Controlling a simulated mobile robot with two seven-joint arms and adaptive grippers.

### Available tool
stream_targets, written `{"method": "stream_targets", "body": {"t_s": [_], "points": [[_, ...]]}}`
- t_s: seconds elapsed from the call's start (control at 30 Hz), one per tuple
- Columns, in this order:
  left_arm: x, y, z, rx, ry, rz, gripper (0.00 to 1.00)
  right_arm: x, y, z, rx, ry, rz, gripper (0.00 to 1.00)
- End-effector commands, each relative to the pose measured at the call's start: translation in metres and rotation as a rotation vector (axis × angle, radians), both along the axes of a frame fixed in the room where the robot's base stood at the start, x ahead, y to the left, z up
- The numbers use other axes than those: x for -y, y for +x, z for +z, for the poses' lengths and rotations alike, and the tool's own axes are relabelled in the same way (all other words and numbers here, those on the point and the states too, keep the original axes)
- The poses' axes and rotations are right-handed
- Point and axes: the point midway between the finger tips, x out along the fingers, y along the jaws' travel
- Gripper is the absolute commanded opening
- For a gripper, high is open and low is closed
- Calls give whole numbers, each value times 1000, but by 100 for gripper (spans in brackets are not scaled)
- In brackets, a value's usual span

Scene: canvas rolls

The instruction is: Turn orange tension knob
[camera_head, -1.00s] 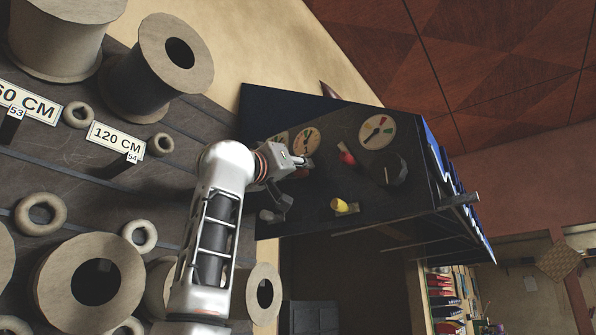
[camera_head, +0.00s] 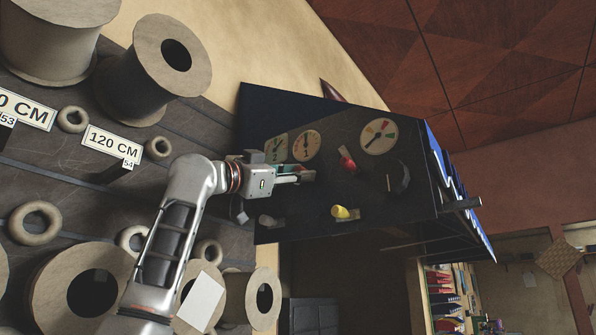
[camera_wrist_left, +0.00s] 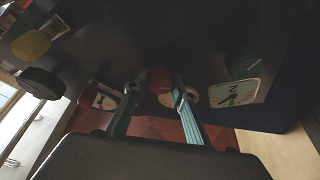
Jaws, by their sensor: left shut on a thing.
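The orange knob (camera_wrist_left: 161,79) is on the dark control panel (camera_head: 320,195), and in the left wrist view it sits between my two fingertips. My left gripper (camera_head: 303,176) reaches the panel from the left and is shut on this knob; in the left wrist view its fingers (camera_wrist_left: 161,92) lie on either side of it. In the head view the fingers mostly hide the knob. A round dial (camera_head: 306,145) is just above the gripper. My right gripper is out of view.
A red knob (camera_head: 347,160), a yellow knob (camera_head: 342,212) and a black knob (camera_head: 398,177) are to the right on the panel. A large dial (camera_head: 379,136) is above them. Spools (camera_head: 160,65) and rings stand on the rack at left.

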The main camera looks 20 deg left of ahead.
Motion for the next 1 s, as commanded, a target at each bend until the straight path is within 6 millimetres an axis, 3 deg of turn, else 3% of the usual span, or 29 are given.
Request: {"method": "stream_targets", "body": {"t_s": [0.3,0.8,0.83,0.87,0.9,1.0], "points": [[-1,0,0,36,98,1,4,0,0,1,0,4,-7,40],[0,0,0,41,113,1,4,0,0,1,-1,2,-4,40],[0,0,0,40,112,1,30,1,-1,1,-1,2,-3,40],[0,0,0,40,112,1,38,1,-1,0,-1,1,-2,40],[0,0,0,41,112,0,42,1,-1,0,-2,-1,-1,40],[0,0,0,41,112,0,42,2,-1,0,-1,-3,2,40]]}}
